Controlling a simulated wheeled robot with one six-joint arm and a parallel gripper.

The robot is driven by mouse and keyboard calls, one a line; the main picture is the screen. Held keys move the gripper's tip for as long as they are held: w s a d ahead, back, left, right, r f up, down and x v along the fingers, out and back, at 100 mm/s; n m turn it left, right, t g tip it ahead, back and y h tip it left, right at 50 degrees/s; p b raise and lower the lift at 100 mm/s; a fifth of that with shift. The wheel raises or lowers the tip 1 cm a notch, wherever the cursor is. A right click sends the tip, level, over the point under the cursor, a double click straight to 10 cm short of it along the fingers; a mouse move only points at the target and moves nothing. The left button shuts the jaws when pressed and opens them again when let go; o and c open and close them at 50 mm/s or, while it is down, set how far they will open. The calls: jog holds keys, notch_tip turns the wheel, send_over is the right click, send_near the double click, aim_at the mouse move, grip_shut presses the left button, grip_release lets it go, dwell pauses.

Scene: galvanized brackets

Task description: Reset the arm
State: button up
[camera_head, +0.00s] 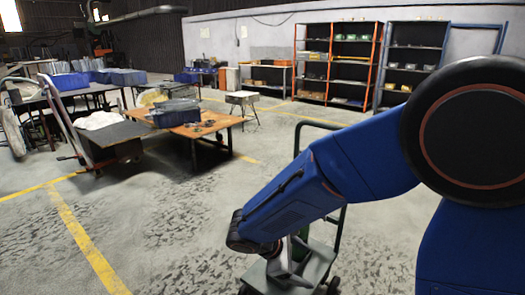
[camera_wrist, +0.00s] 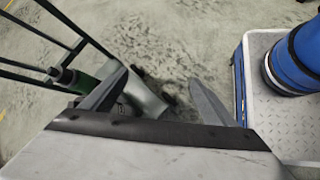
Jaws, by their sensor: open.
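My gripper (camera_wrist: 158,78) is open in the wrist view, its two grey fingers spread apart. Nothing is clearly held between them. A grey-green piece, seemingly part of the trolley below, shows beside the left finger; I cannot tell how far below it lies. In the head view my blue arm reaches down and left across the right side, and my gripper (camera_head: 284,262) hangs low, in front of or over the hand trolley. Its fingertips are hard to make out there.
A hand trolley (camera_head: 320,264) with a green tube handle stands close by my gripper; its frame also shows in the wrist view (camera_wrist: 88,38). A wooden table (camera_head: 222,124) holds a blue bin (camera_head: 176,117) and metal parts. Shelves (camera_head: 350,62) line the back wall. Floor at front left is clear.

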jog(key=s+d+r+m+t+y, duration=0.1)
jog(key=s+d+r+m+y, duration=0.3)
jog(key=s+d+r+m, duration=0.2)
jog(key=s+d+r+m+y, duration=0.4)
jog(key=s+d+r+m, duration=0.3)
jog(key=s+d+m, duration=0.3)
jog(key=shift+s+d+r+t, duration=0.2)
jog(key=shift+s+d+t, duration=0.25)
jog(key=shift+s, duration=0.8)
